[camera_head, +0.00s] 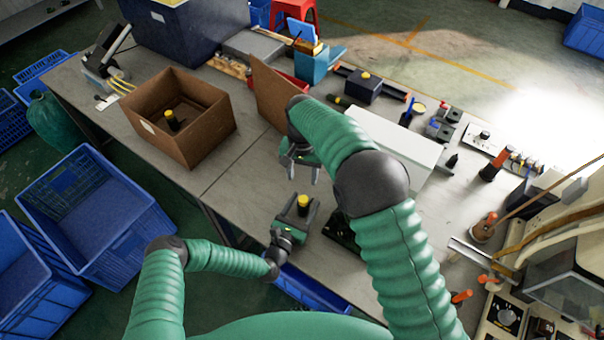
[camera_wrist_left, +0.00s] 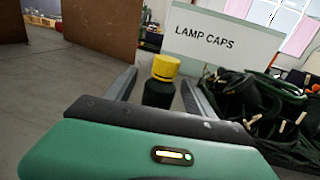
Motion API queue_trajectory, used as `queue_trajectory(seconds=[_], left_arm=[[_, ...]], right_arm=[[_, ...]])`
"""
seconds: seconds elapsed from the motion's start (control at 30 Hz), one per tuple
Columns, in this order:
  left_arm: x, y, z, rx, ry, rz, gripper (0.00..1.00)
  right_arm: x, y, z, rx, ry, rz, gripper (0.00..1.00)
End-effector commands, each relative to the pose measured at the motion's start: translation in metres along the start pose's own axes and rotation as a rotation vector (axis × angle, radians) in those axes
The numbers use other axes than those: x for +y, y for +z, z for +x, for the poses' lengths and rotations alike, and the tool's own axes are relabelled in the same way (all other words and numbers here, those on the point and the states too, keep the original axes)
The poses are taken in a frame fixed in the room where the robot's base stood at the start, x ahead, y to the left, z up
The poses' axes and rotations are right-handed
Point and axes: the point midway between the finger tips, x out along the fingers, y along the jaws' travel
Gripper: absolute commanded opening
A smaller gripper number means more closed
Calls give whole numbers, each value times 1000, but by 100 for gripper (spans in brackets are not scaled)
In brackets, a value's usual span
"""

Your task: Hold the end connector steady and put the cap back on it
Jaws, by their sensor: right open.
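A dark connector with a yellow top (camera_head: 303,203) stands upright near the table's front edge; it also shows in the left wrist view (camera_wrist_left: 160,84). My left gripper (camera_head: 298,212) is low at the table, with one finger on each side of the connector. In the left wrist view a narrow gap shows between each finger and the connector. My right gripper (camera_head: 302,172) is above and behind it, open and empty, fingers pointing down. I cannot tell whether the yellow top is the cap. A similar dark piece with a yellow top (camera_head: 172,122) is in the cardboard box.
The open cardboard box (camera_head: 200,140) stands at the left. A white "LAMP CAPS" sign (camera_wrist_left: 222,40) and dark coiled cables (camera_wrist_left: 265,112) are to the right of the connector. Tools and a machine crowd the right side. Bare tabletop lies between box and connector.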

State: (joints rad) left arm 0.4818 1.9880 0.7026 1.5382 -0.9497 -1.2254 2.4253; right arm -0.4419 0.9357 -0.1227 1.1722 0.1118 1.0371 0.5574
Motion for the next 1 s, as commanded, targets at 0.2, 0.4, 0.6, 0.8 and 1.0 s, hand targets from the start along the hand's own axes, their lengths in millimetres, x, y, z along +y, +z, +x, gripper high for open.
queue_trajectory(seconds=[0.2, 0.4, 0.6, 0.8, 1.0], left_arm=[[0, 0, 0, 0, 0, 0, 62], [0, -2, -21, 1, 0, -2, 62], [1, -3, -69, 2, 1, -2, 62], [2, -4, -118, 3, 2, -4, 62], [1, -3, -156, 2, 1, -2, 62]], right_arm=[[0, 0, 0, 0, 0, 0, 51], [0, 0, 4, 0, 0, 0, 51], [0, 0, 13, 0, 0, 0, 51], [0, 0, 22, 0, 0, 0, 51], [0, 0, 28, 0, 0, 0, 51]])
